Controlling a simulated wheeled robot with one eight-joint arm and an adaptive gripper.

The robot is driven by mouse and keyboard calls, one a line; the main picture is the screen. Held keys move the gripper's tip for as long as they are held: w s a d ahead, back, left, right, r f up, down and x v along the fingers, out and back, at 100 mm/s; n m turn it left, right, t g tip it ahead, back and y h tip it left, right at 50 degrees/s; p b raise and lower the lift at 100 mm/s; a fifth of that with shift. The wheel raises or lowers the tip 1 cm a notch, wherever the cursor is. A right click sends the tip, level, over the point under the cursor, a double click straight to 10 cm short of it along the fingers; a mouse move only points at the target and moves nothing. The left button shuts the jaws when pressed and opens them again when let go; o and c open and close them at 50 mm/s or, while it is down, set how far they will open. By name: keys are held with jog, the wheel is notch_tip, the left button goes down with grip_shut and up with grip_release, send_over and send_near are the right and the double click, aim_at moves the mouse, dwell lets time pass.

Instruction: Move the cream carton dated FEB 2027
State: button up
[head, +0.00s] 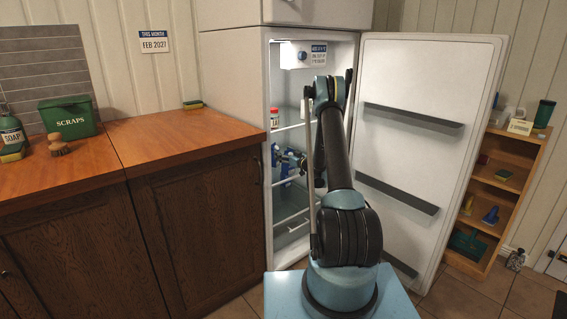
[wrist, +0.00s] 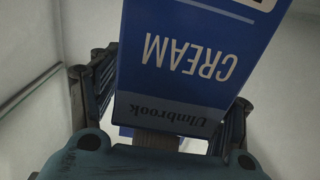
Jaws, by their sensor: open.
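A blue cream carton (wrist: 190,60) fills the middle of the wrist view, with CREAM upside down on its face. A white panel at its top edge is cut off, and no date on it is readable. My gripper (wrist: 168,95) is open, with one dark finger on each side of the carton. I cannot tell whether either finger touches it. In the head view my gripper (head: 287,162) is inside the open fridge (head: 265,200), at a middle shelf. Blue shapes there are too small to tell apart from the gripper.
The fridge door (head: 425,130) stands open at right. A red-lidded jar (head: 274,118) is on the shelf above. A wall sign (head: 154,42) reads THIS MONTH FEB 2027. The wooden counter (head: 170,133) is mostly clear, with a green SCRAPS bin (head: 70,118). A shelf unit (head: 505,190) stands right.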

jog(key=shift+r, duration=2.75)
